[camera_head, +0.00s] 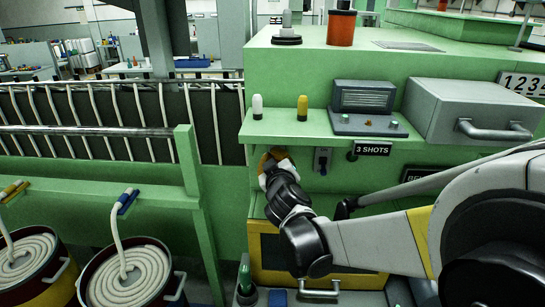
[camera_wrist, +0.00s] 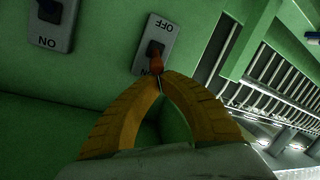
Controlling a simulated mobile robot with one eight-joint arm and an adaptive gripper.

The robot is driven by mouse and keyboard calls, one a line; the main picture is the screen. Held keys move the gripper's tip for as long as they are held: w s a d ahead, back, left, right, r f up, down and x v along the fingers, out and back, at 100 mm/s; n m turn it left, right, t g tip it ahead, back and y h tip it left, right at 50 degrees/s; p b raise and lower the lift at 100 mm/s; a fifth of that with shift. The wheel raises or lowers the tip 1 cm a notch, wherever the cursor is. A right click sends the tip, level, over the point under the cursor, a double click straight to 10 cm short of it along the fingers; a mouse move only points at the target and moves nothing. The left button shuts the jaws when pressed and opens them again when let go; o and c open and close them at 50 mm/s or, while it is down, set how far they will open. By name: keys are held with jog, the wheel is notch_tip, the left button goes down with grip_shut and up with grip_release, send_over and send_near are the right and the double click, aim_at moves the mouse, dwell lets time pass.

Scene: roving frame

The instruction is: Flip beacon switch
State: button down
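A grey switch plate (camera_wrist: 168,32) marked OFF and ON is on the green wall in the wrist view. Its red lever (camera_wrist: 157,66) comes out of a dark base and points in the picture toward the ON end. My gripper (camera_wrist: 162,76) has its two yellow fingers closed together at the tips, right at the lever's end. I cannot tell whether the tips pinch it. In the head view my gripper (camera_head: 268,158) is under the green shelf and hides this switch. A second switch plate (camera_head: 322,160) with a blue lever is to its right; it also shows in the wrist view (camera_wrist: 50,28).
The green shelf (camera_head: 275,128) above my gripper carries a white-capped piece (camera_head: 257,106), a yellow-capped piece (camera_head: 302,107) and a grey console (camera_head: 365,108). A grey box with a handle (camera_head: 475,112) juts out at right. Hose drums (camera_head: 130,275) stand at lower left.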

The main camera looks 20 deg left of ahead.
jog(key=shift+s+f, duration=0.1)
jog(key=shift+f, duration=0.1)
jog(key=f+b, duration=0.1)
jog(key=b, duration=0.1)
jog(key=s+f+b, duration=0.1)
jog(key=b, duration=0.1)
jog(key=shift+d+f, duration=0.15)
jog(key=shift+f, duration=0.2)
jog(key=shift+s+f+b, duration=0.1)
jog(key=shift+b, duration=0.2)
